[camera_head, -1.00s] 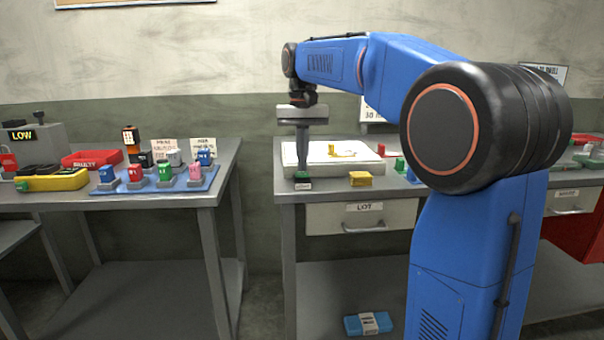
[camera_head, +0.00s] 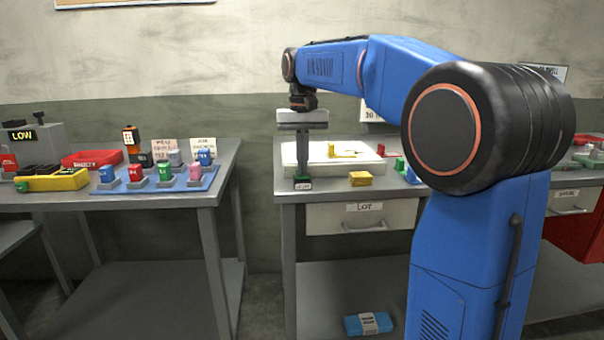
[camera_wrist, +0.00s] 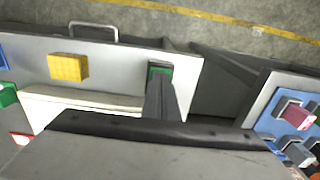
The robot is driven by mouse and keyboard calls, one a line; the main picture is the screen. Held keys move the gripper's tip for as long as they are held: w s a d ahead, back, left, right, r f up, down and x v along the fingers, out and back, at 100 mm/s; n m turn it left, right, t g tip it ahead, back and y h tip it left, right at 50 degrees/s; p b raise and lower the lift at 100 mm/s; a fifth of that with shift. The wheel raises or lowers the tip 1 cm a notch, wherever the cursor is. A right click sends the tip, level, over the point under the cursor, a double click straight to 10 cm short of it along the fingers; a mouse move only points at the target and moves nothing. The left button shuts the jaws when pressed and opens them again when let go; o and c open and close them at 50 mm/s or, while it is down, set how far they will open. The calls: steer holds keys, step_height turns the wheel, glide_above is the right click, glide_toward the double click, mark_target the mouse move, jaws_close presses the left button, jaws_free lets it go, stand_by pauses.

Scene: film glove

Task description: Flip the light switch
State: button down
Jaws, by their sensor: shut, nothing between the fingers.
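A small dark block with a green part (camera_head: 303,185) sits near the front left corner of the middle table. It looks like the light switch, but it is too small to tell its lever position. It also shows in the wrist view (camera_wrist: 160,68). My gripper (camera_head: 303,176) points straight down with its fingers together and empty. The fingertips (camera_wrist: 159,80) are right over the block and hide part of it. I cannot tell whether they touch it.
A yellow block (camera_head: 360,179) sits to the right on the same table, before a white tray (camera_head: 292,160). A drawer (camera_head: 363,215) is below. A gap separates the left table, which holds a blue board (camera_head: 178,186) with several coloured pieces.

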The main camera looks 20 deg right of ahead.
step_height(320, 180, up, 7)
stand_by(1.1)
steer(key=shift+f, duration=0.1)
steer(key=s+f+n+t, duration=0.1)
steer(key=s+f+t, duration=0.1)
steer(key=s+f, duration=1.2)
steer(key=s+f+n+t, duration=0.2)
steer(key=s+f, duration=1.2)
steer(key=s, duration=0.5)
steer(key=shift+s+a+t, duration=0.3)
steer(key=shift+a+t, duration=0.1)
